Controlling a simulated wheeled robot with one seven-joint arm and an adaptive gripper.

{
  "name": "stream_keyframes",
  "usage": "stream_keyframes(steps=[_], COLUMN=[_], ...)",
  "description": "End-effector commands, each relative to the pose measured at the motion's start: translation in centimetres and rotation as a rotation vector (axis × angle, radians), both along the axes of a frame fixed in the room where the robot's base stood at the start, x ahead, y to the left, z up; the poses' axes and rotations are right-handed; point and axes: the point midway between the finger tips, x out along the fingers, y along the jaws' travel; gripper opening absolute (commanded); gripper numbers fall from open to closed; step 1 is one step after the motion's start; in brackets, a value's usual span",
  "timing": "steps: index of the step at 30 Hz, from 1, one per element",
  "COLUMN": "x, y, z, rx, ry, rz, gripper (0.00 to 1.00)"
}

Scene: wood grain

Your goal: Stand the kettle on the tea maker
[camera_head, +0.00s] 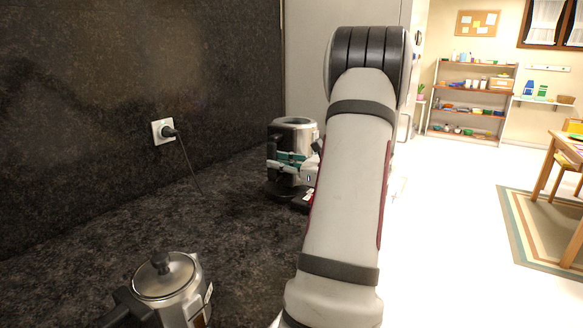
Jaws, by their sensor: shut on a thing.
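I cannot tell if vessel and base touch. My arm hides what lies to the right.
A lidded steel pot (166,277) with a black handle stands at the counter's near left. A wall socket (162,131) holds a plug whose black cord runs down to the counter. The counter between pot and base is clear. Shelves (470,97) and a wooden table stand far right.

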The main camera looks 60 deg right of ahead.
Motion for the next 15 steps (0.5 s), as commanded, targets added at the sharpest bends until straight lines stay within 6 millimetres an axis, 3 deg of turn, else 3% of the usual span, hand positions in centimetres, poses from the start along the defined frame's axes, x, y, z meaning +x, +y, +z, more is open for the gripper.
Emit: stream_keyframes(steps=[15], x=[2.9], y=[-1.2], z=[-0.1], rx=[-0.01], ry=[-0.008], rz=[0.0], gripper=[0.0])
